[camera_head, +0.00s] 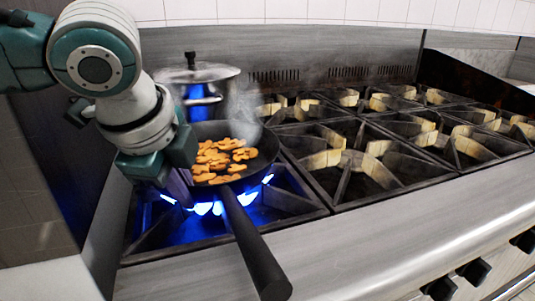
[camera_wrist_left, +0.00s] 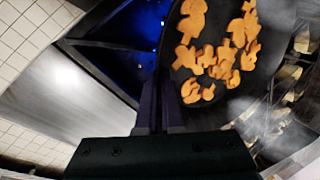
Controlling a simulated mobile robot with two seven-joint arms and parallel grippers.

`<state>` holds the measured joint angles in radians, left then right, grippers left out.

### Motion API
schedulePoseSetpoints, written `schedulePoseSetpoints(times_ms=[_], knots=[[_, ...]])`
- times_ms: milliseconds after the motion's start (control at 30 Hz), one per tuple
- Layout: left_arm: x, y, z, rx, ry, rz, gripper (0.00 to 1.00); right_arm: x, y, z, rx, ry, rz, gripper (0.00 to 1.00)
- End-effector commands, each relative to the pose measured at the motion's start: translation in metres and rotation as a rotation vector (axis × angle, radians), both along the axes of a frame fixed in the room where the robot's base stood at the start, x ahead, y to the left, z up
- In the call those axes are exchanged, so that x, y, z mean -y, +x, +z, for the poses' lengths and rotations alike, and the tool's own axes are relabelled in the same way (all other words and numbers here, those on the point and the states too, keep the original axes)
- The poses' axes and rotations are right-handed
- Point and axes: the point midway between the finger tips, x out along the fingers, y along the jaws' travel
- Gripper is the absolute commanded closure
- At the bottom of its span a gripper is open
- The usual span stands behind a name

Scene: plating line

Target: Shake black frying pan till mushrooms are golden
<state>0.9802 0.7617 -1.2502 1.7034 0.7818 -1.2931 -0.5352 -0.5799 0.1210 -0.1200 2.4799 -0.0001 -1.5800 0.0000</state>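The black frying pan (camera_head: 262,157) sits over a lit blue burner at the left front of the stove. Its handle points toward the front edge. Golden-brown mushroom slices (camera_head: 222,160) lie in the pan, and steam rises from it. They also show in the left wrist view (camera_wrist_left: 218,58). My left gripper (camera_head: 180,168) is at the pan's left side. In the left wrist view its fingers (camera_wrist_left: 160,105) are close together and appear shut on the pan's rim; the contact is partly hidden. My right gripper is not in view.
A lidded metal pot (camera_head: 205,76) stands on the burner behind the pan. Empty burner grates (camera_head: 340,155) fill the stove to the right. A metal front ledge (camera_head: 400,235) with black knobs (camera_head: 474,271) runs below. Blue flames (camera_head: 205,208) burn under the pan.

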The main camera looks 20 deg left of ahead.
Motion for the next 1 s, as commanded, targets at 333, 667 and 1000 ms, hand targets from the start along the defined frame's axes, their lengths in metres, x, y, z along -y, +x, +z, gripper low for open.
schedulePoseSetpoints(times_ms=[333,667,1000], knots=[[0.0,0.001,0.001,0.002,0.0,0.001,0.61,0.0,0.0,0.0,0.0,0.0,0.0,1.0],[0.0,-0.002,0.006,0.002,-0.002,0.0,0.61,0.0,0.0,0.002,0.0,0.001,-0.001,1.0],[0.003,-0.027,0.065,0.004,-0.002,-0.001,0.61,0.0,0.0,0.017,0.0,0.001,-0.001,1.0]])
